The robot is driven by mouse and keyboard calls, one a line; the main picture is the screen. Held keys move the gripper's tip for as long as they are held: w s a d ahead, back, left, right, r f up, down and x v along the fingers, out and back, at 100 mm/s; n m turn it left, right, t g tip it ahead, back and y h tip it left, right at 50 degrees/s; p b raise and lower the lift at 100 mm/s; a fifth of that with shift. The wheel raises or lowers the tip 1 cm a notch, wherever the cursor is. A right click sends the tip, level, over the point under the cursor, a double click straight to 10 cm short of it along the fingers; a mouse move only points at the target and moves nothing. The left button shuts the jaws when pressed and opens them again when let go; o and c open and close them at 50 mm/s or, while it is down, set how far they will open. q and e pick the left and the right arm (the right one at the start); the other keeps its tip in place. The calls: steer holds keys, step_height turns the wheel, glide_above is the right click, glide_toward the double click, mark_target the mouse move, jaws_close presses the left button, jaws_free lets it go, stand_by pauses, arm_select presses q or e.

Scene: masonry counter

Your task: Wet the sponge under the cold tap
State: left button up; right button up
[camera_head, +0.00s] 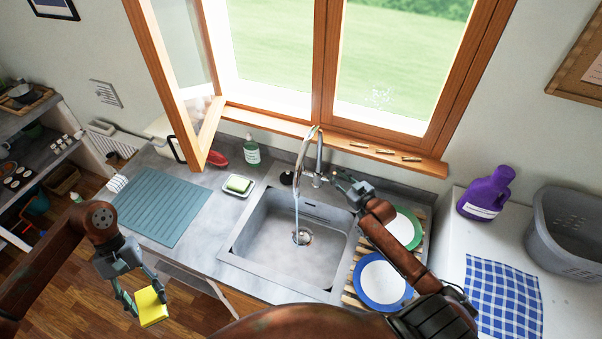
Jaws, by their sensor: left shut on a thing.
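My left gripper (128,299) is shut on a yellow sponge (153,307) at the lower left, in front of the counter and well away from the sink. The tap (308,150) arches over the grey sink (255,232), and a thin stream of water (297,213) falls from it to the drain. My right gripper (343,182) is close beside the tap's base on the right. Its fingertips are small, and I cannot tell whether they touch a tap handle or whether they are open.
A teal drying mat (160,207) lies further left. Plates (383,282) on a wooden rack stand right of the sink, under my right arm. An open window sash (193,90) overhangs the counter.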

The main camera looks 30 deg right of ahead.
steer(key=v, duration=1)
steer(key=shift+s+r, duration=0.1)
steer(key=shift+s, duration=0.05)
